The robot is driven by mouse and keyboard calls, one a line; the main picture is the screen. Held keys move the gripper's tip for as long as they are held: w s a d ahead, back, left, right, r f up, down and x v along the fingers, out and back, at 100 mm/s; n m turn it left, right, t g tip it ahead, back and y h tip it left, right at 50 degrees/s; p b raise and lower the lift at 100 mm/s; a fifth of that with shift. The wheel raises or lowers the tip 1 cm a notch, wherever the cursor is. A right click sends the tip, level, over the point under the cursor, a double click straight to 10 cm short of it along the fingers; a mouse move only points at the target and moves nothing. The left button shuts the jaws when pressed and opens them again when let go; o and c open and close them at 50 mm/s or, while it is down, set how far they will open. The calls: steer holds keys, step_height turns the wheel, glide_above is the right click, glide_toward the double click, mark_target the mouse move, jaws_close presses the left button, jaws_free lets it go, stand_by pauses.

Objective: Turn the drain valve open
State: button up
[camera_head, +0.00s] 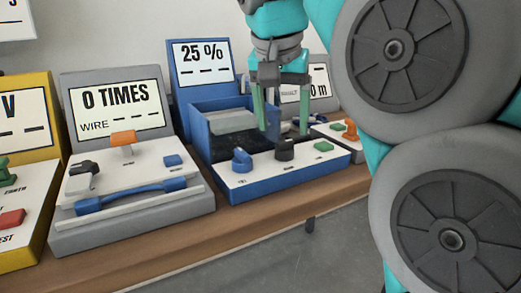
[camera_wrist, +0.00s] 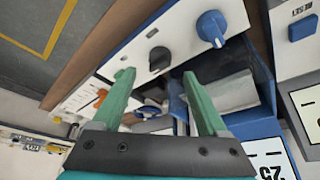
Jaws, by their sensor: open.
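A blue machine (camera_head: 222,189) with a "25 %" display has a white front panel. On it are a blue knob (camera_head: 241,160), a black knob (camera_head: 284,149) and a green button (camera_head: 323,146). The panel labels are too small to read, so I cannot tell which knob is the drain valve. My gripper (camera_head: 282,128) is open and empty, fingers pointing down above the back of the panel near the black knob. In the wrist view, the black knob (camera_wrist: 159,59) lies ahead of and between the fingertips, apart from them. The blue knob (camera_wrist: 211,28) is to the right.
An open blue bin (camera_head: 208,130) stands behind the panel. A grey "0 TIMES" machine (camera_head: 70,236) with a blue bar handle (camera_head: 130,196) and orange lever (camera_head: 123,138) is left of it. A yellow machine is at far left. Another machine with an orange knob (camera_head: 350,130) is right.

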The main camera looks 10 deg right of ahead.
mark_target(284, 143)
steer(key=b+x, duration=0.2)
steer(key=x, duration=0.2)
steer(key=shift+f+b, duration=0.15)
steer(key=shift+b, duration=0.2)
steer(key=shift+x, duration=0.9)
jaws_close()
